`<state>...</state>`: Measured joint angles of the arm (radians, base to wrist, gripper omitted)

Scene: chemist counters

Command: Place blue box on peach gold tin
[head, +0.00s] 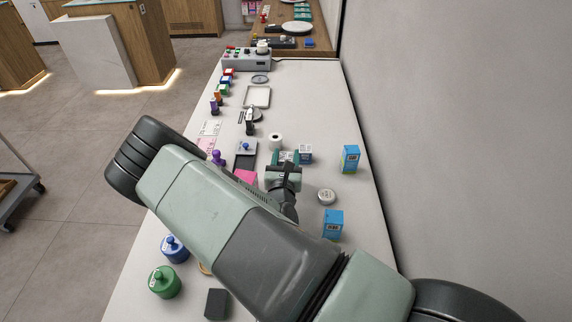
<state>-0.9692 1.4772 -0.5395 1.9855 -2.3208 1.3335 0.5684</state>
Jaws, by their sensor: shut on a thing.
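My gripper (284,173) points away from me over the middle of the counter. It is shut on a small teal-blue box (288,157), which shows just beyond the fingers and is mostly hidden by them. I cannot tell whether it touches the counter. A tan or peach-gold rim (205,268) shows at the lower left edge of my arm, between the blue jar and the dark block; the rest of it is hidden. A pale round tin (327,197) lies right of the gripper.
Blue boxes stand at right (350,158) and nearer (333,223). A small blue-white box (305,153) is beside the gripper. A blue jar (175,248), green jar (165,282) and dark block (217,304) stand at lower left. The wall bounds the counter's right side.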

